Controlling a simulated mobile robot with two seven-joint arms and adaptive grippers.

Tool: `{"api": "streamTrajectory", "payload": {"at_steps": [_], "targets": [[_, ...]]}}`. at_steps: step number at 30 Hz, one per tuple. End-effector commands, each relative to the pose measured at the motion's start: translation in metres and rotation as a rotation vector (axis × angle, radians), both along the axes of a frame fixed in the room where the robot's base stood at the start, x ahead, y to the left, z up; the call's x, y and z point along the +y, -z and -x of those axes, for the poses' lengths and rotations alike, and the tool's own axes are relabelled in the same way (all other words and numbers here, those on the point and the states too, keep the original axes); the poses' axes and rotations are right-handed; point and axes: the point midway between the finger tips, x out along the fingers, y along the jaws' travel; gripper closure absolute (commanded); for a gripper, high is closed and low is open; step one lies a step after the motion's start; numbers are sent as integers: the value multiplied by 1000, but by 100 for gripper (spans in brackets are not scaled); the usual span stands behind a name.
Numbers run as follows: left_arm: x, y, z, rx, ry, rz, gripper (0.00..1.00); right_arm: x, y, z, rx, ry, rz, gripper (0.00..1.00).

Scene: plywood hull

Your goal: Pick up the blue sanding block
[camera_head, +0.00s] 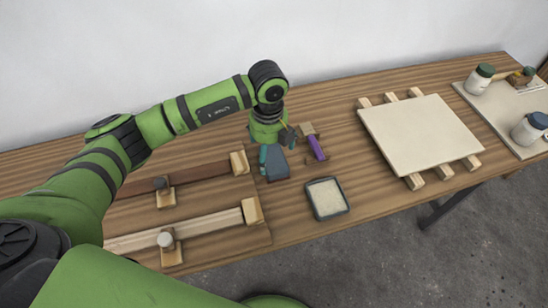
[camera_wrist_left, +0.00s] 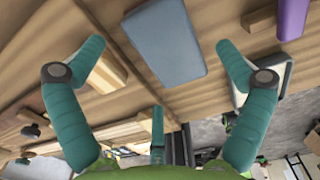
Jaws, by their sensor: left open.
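The blue sanding block (camera_head: 278,166) lies on the plywood-coloured bench (camera_head: 340,120), in front of my left arm's end. In the left wrist view the blue block (camera_wrist_left: 166,42) fills the upper middle, between the teal fingers. My left gripper (camera_head: 279,147) is open and empty above the block, partly hidden behind its own wrist in the head view. Its fingers show in the left wrist view (camera_wrist_left: 160,62), spread to either side of the block, with a third finger below. I see no finger touching it. My right gripper is not in view.
A purple-handled tool (camera_head: 317,148) lies just right of the block. A dark-rimmed tray (camera_head: 345,207) stands nearer the front edge. Wooden rails with end blocks (camera_head: 253,211) lie at the left. A pale panel (camera_head: 422,130) rests on wooden strips at the right, with jars (camera_head: 480,80) beyond.

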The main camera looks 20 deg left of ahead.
Motion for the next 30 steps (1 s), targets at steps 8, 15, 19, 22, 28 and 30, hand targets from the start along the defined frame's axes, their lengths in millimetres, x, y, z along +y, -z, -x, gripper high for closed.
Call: {"api": "streamTrajectory", "payload": {"at_steps": [8, 15, 19, 22, 28, 30], "targets": [[1, 36, 1, 2, 2, 2, 0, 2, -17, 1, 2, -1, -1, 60], [0, 40, 1, 1, 3, 3, 0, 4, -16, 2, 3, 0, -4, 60], [0, 40, 1, 1, 3, 3, 44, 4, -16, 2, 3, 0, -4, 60], [0, 40, 1, 1, 3, 3, 56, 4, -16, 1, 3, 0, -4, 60], [0, 40, 1, 1, 4, 3, 56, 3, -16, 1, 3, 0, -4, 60], [0, 40, 2, 2, 4, 4, 56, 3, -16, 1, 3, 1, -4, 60]]}}
